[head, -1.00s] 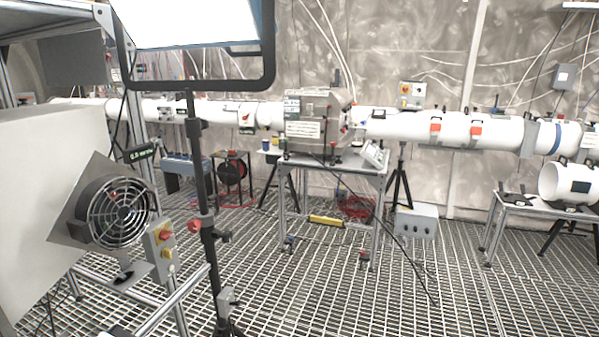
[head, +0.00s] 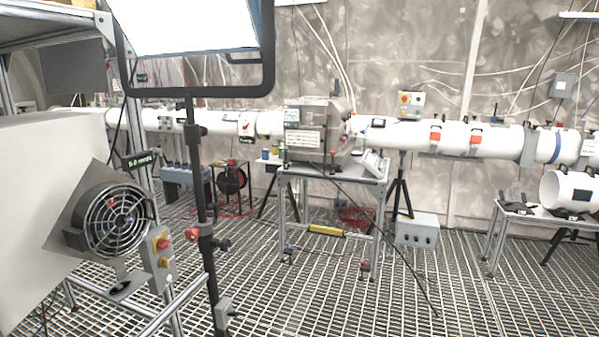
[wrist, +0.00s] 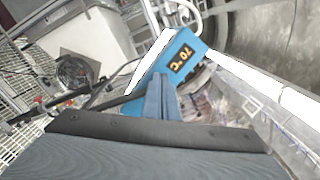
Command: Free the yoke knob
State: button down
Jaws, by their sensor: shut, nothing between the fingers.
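A bright light panel (head: 190,22) sits in a dark yoke frame (head: 268,75) on a black stand (head: 203,185) in the head view. A red knob (head: 192,234) is on a clamp partway down the stand, with a dark knob opposite it. No knob is clearly visible at the yoke itself, and I cannot tell which knob is the yoke knob. My gripper shows only in the wrist view, with its blue fingers (wrist: 160,88) shut and empty.
A small bench (head: 335,173) and a long white pipe (head: 450,137) stand farther back. Open grating floor (head: 360,300) lies right of the stand.

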jog(key=v, duration=0.5)
jog(key=shift+d+b, duration=0.1)
jog(key=shift+b, duration=0.2)
jog(key=d+f+g+h, duration=0.3)
jog(key=f+h, duration=0.6)
jog(key=f, duration=2.8)
jog(key=s+d+f+n+h, duration=0.2)
jog(key=s+f, duration=0.4)
jog(key=f, duration=0.3)
jog(key=s+d+f+n+g+h, duration=0.1)
jog(key=s+d+f+n+h, duration=0.2)
jog(key=s+d+f, duration=0.3)
jog(key=s+d+f+n+g+h, duration=0.1)
jog(key=s+d+f+n+h, duration=0.2)
jog(key=f, duration=1)
jog(key=s+d+n, duration=0.1)
jog(key=s+n, duration=0.1)
jog(key=s, duration=0.1)
jog(key=shift+s+d+f, duration=0.15)
jog(key=shift+s+f, duration=0.2)
jog(key=shift+s, duration=0.05)
jog(key=shift+d, duration=0.1)
